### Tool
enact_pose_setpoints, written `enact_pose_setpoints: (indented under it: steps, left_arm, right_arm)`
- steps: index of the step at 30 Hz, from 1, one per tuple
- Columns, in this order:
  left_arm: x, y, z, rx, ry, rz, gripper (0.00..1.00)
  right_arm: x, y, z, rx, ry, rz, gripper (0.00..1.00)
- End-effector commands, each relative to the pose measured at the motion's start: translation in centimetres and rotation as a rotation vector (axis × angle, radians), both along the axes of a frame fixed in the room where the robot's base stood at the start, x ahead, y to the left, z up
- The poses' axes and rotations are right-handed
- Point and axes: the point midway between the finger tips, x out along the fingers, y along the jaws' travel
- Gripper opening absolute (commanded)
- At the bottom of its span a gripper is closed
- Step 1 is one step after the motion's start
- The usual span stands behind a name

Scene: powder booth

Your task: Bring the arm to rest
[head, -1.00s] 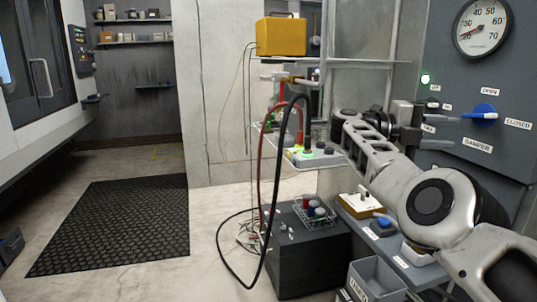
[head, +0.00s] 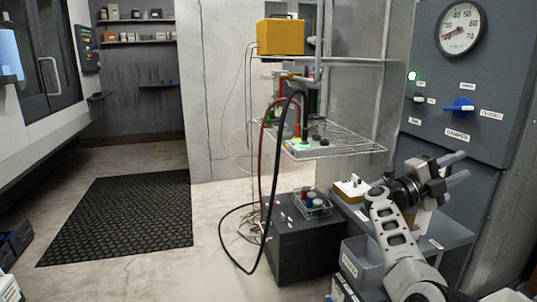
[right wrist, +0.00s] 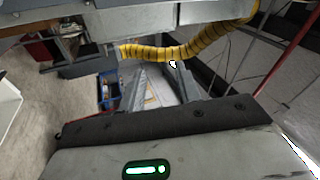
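My right gripper (head: 464,165) is at the right of the head view, over the grey side table. Its two fingers are apart, point right, and have nothing between them. It is below the damper panel and apart from its blue damper knob (head: 459,108). In the right wrist view the fingers (right wrist: 162,82) also show spread with nothing held. My left gripper is not in view.
The side table (head: 448,232) holds a white-topped box (head: 350,189). A wire shelf (head: 350,140) stands left of my right arm, with black and red cables (head: 284,165) hanging. A dark cabinet (head: 300,250) stands below. The floor around the black mat (head: 120,215) is open.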

Motion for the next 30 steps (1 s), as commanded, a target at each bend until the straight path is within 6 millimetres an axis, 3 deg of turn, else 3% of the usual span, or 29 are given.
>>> enact_pose_setpoints:
  steps: [5,10,14,17,21,27,30]
  left_arm:
    - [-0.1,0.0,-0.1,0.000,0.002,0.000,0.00]
    - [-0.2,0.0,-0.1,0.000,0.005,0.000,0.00]
    - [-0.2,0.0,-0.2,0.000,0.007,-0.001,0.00]
    - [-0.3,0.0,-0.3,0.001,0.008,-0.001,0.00]
    - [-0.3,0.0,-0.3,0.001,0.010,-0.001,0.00]
    - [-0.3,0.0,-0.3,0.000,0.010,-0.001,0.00]
    - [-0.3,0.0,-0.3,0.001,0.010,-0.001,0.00]
  right_arm:
    - [-0.4,0.1,-5.8,-0.250,0.210,0.199,0.34]
    - [-2.0,4.6,-12.7,-0.484,0.500,0.471,0.34]
    - [-5.3,9.8,-19.1,-0.624,0.749,0.695,0.34]
    - [-9.4,14.2,-24.0,-0.702,0.941,0.869,0.34]
    - [-16.6,19.6,-29.7,-0.770,1.189,1.089,0.34]
    - [-27.2,24.9,-33.9,-0.801,1.467,1.335,0.34]
    - [-30.7,26.2,-34.6,-0.797,1.550,1.409,0.34]
